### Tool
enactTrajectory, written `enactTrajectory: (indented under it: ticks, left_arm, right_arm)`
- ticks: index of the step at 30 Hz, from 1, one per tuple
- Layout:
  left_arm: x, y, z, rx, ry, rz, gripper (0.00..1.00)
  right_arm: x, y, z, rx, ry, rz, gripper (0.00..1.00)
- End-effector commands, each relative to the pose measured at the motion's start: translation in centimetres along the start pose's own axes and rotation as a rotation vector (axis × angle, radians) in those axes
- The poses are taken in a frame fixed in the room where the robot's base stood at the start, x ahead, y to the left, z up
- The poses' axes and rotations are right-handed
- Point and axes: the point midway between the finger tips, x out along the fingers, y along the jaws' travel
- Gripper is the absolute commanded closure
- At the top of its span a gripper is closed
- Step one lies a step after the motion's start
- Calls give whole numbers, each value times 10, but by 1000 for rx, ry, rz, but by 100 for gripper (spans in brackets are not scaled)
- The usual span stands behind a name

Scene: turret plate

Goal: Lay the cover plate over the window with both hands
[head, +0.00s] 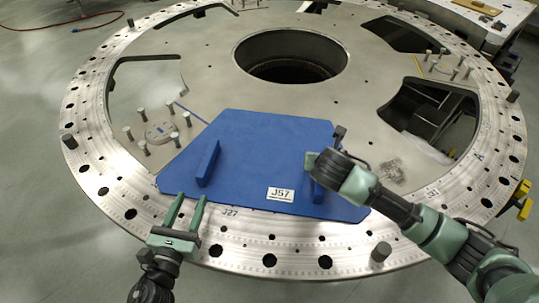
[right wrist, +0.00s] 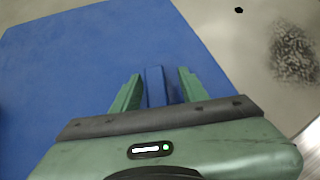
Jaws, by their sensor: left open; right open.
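The blue cover plate (head: 245,150) lies flat on the near part of the metal turret ring, with a white "J57" label. It has a left bar handle (head: 208,163) and a right bar handle (head: 318,191). No opening shows beneath it. My left gripper (head: 190,200) is open and empty, just in front of the plate's near left edge, short of the left handle. My right gripper (right wrist: 157,82) is open, with the right handle (right wrist: 154,86) between its fingers in the right wrist view. In the head view my right arm partly hides that handle.
Open windows show in the turret plate (head: 400,75) at left, upper right and right (head: 430,110). Clusters of upright pins (head: 160,132) stand left of the cover plate and at upper right. A large round hole (head: 290,57) is behind it. A yellow clamp (head: 522,200) sits at the right rim.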

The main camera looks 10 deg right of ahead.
Motion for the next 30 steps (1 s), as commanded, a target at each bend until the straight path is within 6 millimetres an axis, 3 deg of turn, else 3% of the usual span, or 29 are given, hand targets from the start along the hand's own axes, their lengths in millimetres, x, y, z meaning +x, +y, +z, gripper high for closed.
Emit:
enactTrajectory:
  ticks: [15,21,30]
  left_arm:
    - [0,0,0,0,0,0,56]
    - [0,0,0,0,0,0,56]
    - [0,0,0,0,0,0,56]
  right_arm:
    - [-98,0,0,0,-2,3,56]
    - [-111,-1,0,-1,0,0,56]
    - [-111,-1,0,0,0,0,56]
